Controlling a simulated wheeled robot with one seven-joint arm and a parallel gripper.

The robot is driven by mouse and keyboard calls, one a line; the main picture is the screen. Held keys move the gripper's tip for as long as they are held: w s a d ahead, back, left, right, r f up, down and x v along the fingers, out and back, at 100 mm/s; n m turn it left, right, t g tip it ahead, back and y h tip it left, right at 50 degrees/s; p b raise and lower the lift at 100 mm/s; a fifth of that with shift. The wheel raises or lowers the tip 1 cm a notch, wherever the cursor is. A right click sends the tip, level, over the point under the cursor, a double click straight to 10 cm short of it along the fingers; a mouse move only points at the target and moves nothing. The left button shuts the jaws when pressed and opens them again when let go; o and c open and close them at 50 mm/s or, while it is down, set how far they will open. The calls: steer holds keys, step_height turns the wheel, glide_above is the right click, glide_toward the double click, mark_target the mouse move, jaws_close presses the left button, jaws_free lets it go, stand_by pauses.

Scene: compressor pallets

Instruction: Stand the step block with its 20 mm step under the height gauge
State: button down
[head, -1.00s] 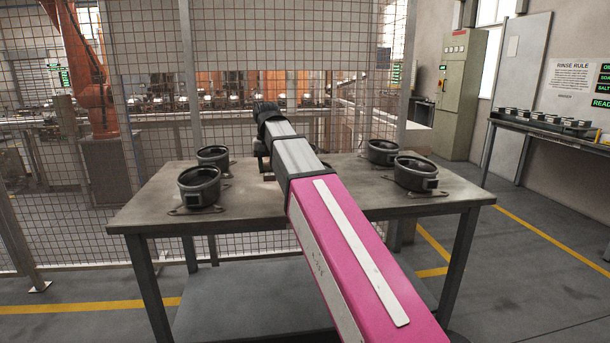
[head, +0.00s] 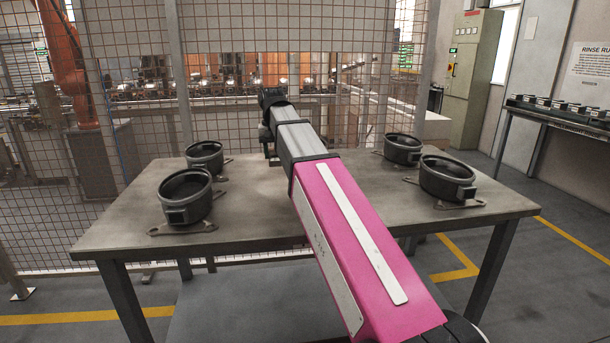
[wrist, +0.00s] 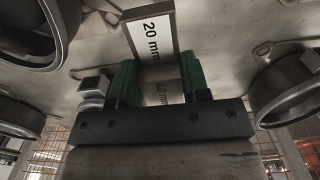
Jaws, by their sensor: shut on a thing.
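The step block (wrist: 149,38) shows in the wrist view with a face marked 20 mm beyond the fingers and a face marked 40 mm between them. My gripper (wrist: 158,80) has green fingertips and is shut on the block at its 40 mm part. In the head view my pink and grey arm reaches over the table and hides the block. I cannot make out the height gauge in either view.
The grey table (head: 262,217) bears black round housings: two on the left, a near one (head: 186,196) and a far one (head: 205,157), and two on the right, a near one (head: 447,178) and a far one (head: 402,149). A mesh fence (head: 130,100) stands behind.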

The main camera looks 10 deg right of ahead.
steer(key=w+d+f, duration=0.1)
steer(key=d+f, duration=0.1)
steer(key=d, duration=0.1)
steer(key=w+d+f, duration=0.1)
steer(key=d+f, duration=0.1)
steer(key=d, duration=0.1)
steer(key=w+d+f, duration=0.1)
steer(key=d, duration=0.2)
steer(key=shift+w+f, duration=0.2)
steer(key=shift+f, duration=0.2)
steer(key=shift+d+f, duration=0.1)
steer(key=shift+f, duration=1.9)
steer(key=shift+f, duration=0.1)
steer(key=c, duration=0.6)
jaws_free()
